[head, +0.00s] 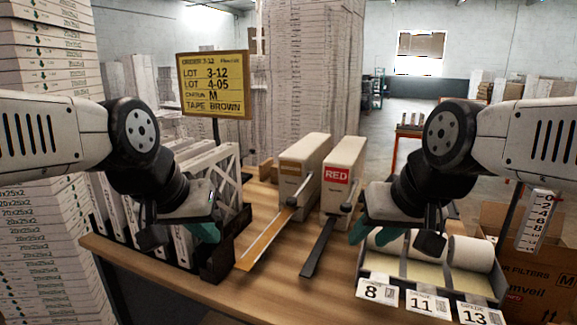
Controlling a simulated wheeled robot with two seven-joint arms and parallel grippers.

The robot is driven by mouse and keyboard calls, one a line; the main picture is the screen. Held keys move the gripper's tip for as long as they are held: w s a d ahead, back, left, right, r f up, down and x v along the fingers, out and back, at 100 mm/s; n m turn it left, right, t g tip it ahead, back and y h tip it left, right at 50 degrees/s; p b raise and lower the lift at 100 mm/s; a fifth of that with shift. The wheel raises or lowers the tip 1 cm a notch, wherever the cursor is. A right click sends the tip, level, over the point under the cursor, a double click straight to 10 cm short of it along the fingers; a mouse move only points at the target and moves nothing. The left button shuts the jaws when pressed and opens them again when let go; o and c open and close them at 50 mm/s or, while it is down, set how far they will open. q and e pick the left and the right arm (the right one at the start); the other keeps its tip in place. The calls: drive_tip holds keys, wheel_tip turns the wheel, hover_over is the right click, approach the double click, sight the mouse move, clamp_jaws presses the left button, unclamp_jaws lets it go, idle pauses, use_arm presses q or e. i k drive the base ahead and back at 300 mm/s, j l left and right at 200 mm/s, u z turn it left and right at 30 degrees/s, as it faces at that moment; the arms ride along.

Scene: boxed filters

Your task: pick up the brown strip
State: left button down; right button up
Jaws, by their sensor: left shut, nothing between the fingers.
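The brown strip (265,240) hangs out of the left beige dispenser box (305,164) and slopes down toward the table's front edge. A dark strip (319,246) runs beside it from the right dispenser box (343,160), which has a red label reading RED. My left gripper (180,237) is shut and empty, above the left rack and to the left of the brown strip, apart from it. My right gripper (396,238) is to the right of the dark strip, over the tray of rolls; its finger gap is unclear.
A yellow sign (214,85) reads TAPE BROWN. A rack of white-framed filters (214,172) stands at the left of the wooden table (160,262). A tray of white rolls (471,254), with cards 8, 11 and 13, stands at right. Stacked boxes (45,250) fill the left edge.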

sight(246, 261)
drive_tip(key=j+z, duration=0.7)
drive_tip(key=i+l, duration=0.05)
drive_tip(key=l, duration=0.05)
